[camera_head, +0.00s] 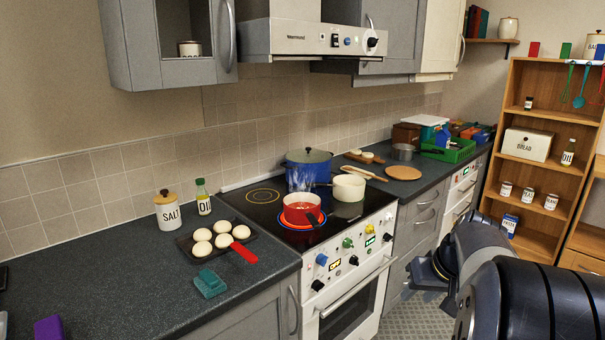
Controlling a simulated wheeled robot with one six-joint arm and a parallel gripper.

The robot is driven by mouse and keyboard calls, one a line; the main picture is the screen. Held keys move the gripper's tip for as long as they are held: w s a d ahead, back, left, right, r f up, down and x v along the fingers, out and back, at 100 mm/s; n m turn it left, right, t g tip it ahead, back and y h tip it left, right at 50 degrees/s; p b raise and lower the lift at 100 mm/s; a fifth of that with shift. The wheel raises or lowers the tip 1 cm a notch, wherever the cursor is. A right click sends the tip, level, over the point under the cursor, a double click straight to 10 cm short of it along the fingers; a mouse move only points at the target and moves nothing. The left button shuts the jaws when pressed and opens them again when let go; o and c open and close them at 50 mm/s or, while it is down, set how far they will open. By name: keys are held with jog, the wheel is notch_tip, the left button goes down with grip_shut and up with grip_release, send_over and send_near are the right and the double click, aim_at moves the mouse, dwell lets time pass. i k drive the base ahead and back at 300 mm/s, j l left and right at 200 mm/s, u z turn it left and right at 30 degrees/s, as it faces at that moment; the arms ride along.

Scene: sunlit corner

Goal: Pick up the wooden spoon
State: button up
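A long, thin light-wood utensil, which looks like the wooden spoon (366,173), lies flat on the dark counter behind the stove's right side. It is small in view, and I cannot make out its bowl clearly. My gripper (428,270) is at the lower right, in front of the drawers and over the floor. It is well apart from the spoon, nearer to me and lower in the picture. My own arm partly hides it, and its fingers are too dark and small to tell whether they are open.
The stove (300,215) has a glowing burner under a red pot (301,208), a cream pan (348,187) and a steaming blue pot (308,169). A round wooden board (404,172), a grey pot (403,151) and a green crate (450,150) stand right of the spoon.

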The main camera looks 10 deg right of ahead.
aim_at(346, 168)
jog(key=i+l+u, duration=0.35)
jog(key=l+u, duration=0.15)
jog(key=l, duration=0.15)
jog(key=i+l+u, duration=0.25)
jog(key=l+u, duration=0.25)
jog(key=l, duration=0.2)
jog(key=l+u, duration=0.2)
jog(key=l, duration=0.2)
jog(key=i+l+u, duration=0.1)
jog(key=l, duration=1)
jog(key=i+l, duration=0.1)
jog(key=l, duration=1)
jog(key=i+l+u, duration=0.15)
jog(key=l, duration=0.9)
jog(key=k, duration=0.05)
